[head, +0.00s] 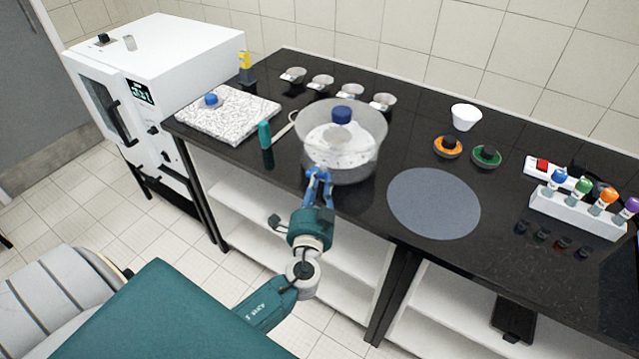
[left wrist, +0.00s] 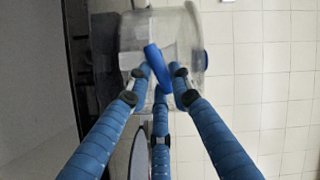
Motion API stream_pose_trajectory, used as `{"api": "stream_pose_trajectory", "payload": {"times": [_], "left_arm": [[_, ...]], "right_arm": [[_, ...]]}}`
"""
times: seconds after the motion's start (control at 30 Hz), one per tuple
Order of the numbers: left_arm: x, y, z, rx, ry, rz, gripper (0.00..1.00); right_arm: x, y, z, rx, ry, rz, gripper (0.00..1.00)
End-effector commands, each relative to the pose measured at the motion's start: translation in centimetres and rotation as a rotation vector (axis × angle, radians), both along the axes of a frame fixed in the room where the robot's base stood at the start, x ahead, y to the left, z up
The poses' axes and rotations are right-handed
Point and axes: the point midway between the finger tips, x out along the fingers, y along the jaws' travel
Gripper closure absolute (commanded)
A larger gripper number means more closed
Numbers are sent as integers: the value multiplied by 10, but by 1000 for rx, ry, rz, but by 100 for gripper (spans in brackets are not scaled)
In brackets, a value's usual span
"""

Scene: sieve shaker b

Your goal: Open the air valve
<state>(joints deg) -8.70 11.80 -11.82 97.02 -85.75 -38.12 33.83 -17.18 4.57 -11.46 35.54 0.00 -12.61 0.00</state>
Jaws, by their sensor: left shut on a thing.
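A clear, round desiccator vessel (head: 365,166) with a domed lid and a blue top knob (head: 342,114) stands upright at the bench's front edge. It also shows in the left wrist view, lying sideways in the picture (left wrist: 183,38). A blue valve handle (left wrist: 153,58) sits on the vessel's near side. My left gripper (head: 318,174) is in front of the vessel, its blue fingers closed around the valve handle. In the left wrist view, the fingertips (left wrist: 162,76) meet at the handle. In the head view, the fingers mostly hide the valve. My right gripper is not in view.
A teal-capped item (head: 265,136) stands left of the vessel, near a speckled slab (head: 228,112). Several small metal dishes (head: 320,82) are behind. A grey round mat (head: 434,202) lies bare to the right. A white tube rack (head: 578,213) stands far right.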

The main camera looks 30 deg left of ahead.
Motion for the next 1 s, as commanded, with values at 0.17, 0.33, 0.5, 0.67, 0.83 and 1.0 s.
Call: {"api": "stream_pose_trajectory", "payload": {"times": [0.17, 0.33, 0.5, 0.67, 0.83, 1.0], "left_arm": [[0, 2, 11, -172, -4, 2, 100], [0, 5, 19, -333, -4, 3, 100], [0, 9, 25, -492, -3, 4, 100], [0, 13, 30, -640, -3, 3, 100], [0, 17, 31, -781, -2, 2, 100], [1, 21, 31, -896, -2, 1, 100]], "right_arm": [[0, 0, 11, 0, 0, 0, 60], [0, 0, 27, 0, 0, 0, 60], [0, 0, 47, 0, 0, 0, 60], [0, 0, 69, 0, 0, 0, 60], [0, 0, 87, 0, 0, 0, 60], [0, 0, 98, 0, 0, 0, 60]]}}
